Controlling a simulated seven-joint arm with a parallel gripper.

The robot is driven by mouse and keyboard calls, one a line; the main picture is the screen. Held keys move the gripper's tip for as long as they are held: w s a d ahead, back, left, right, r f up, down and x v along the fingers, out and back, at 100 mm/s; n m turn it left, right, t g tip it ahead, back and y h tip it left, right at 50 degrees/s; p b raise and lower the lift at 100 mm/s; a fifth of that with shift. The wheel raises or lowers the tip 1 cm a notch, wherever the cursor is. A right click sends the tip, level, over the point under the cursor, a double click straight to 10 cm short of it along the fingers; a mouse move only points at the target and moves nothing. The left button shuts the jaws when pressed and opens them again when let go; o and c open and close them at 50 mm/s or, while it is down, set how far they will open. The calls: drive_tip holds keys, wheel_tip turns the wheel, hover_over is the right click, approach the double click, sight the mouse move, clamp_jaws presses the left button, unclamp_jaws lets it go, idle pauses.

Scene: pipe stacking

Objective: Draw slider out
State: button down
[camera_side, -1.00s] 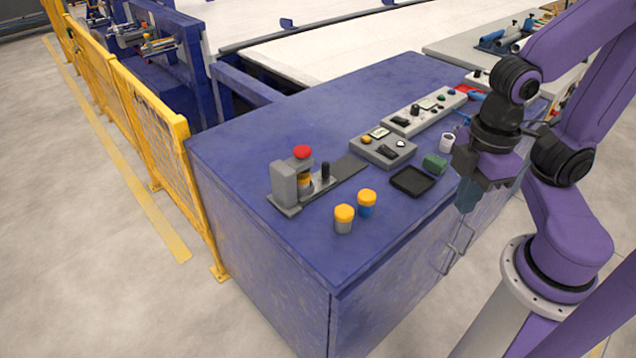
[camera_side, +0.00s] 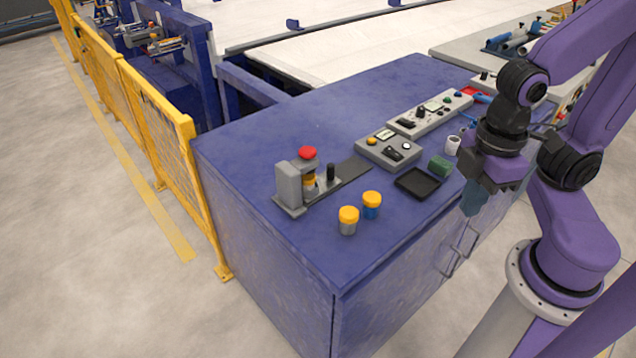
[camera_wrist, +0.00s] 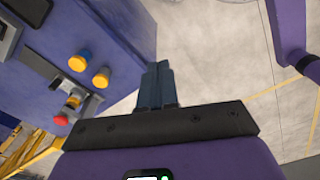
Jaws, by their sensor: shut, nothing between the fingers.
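A grey press-like fixture (camera_side: 289,186) with a red button (camera_side: 307,153) stands on the blue cabinet. Its slider, with an upright black knob (camera_side: 331,172), sits on the track close to the fixture. A yellow-capped piece (camera_side: 309,182) is under the red button. In the wrist view the red button (camera_wrist: 62,120) and the yellow-capped piece (camera_wrist: 73,102) show at the left; the slider is hard to make out there. My gripper (camera_side: 471,206) is shut and empty, fingers down, beyond the cabinet's front edge and well right of the slider. Its closed fingers also show in the wrist view (camera_wrist: 157,78).
Two yellow-capped jars (camera_side: 348,220) (camera_side: 372,205) stand in front of the fixture. A black tray (camera_side: 417,183), a green block (camera_side: 440,165), a white cup (camera_side: 453,145) and grey control boxes (camera_side: 389,150) lie to the right. The cabinet top's near left is clear.

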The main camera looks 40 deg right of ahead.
drive_tip(key=c, duration=1.4)
unclamp_jaws()
drive_tip(key=o, duration=0.5)
drive_tip(key=shift+w+a+r, duration=0.1)
drive_tip(key=shift+w+a, duration=0.15)
drive_tip(key=shift+w, duration=0.15)
drive_tip(key=w+a+r+m, duration=0.15)
drive_tip(key=w+a, duration=0.25)
drive_tip(key=w, duration=0.7)
drive_tip(key=m, duration=0.4)
hover_over(331, 164)
wheel_tip(331, 164, down, 6)
wheel_tip(331, 164, down, 17)
drive_tip(key=shift+f, duration=0.15)
